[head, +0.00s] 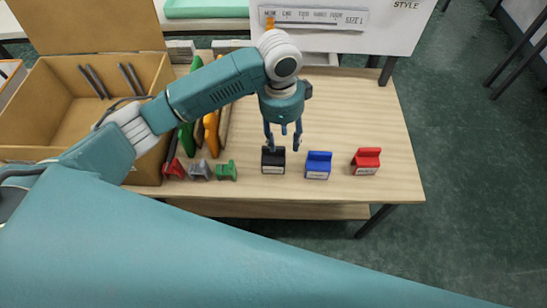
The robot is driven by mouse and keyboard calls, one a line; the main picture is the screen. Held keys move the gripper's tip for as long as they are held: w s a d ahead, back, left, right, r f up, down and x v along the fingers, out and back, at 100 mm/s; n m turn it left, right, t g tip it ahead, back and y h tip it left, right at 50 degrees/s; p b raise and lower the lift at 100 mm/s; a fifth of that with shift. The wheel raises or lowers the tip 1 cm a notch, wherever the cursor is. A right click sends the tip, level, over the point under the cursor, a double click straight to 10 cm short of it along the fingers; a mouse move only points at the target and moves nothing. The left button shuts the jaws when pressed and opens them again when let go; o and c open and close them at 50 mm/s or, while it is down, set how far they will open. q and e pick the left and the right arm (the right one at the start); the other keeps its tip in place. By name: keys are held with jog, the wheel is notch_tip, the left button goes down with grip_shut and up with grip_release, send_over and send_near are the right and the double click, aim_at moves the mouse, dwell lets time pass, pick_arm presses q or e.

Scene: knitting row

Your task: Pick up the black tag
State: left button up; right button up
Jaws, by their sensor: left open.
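The black tag (272,162) stands on the wooden table near its front edge, with a pale label on its front face. My left gripper (282,146) points down right over the black tag, its fingers apart. One finger overlaps the tag in the picture and the other is at its right side; I cannot tell whether either touches it. The tag appears to rest on the table. My right gripper does not show.
A blue tag (318,166) and a red tag (366,161) stand to the right. Small red, grey and green pieces (226,171) sit to the left. A cardboard box (60,120) fills the table's left side. The table's right part (370,110) is clear.

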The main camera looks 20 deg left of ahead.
pick_arm(q)
jog(key=shift+y, duration=0.4)
jog(key=w+a+f, duration=0.2)
jog(key=a, duration=0.1)
jog(key=shift+a+f, duration=0.1)
jog(key=shift+f, duration=0.05)
jog(key=p, duration=0.1)
send_over(273, 160)
jog(key=w, duration=0.2)
jog(key=f, duration=0.5)
jog(key=shift+s+a, duration=0.1)
jog(key=shift+a, duration=0.15)
jog(key=shift+f, duration=0.3)
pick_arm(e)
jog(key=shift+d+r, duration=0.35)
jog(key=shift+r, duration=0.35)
pick_arm(q)
jog(key=shift+c, duration=0.3)
grip_shut()
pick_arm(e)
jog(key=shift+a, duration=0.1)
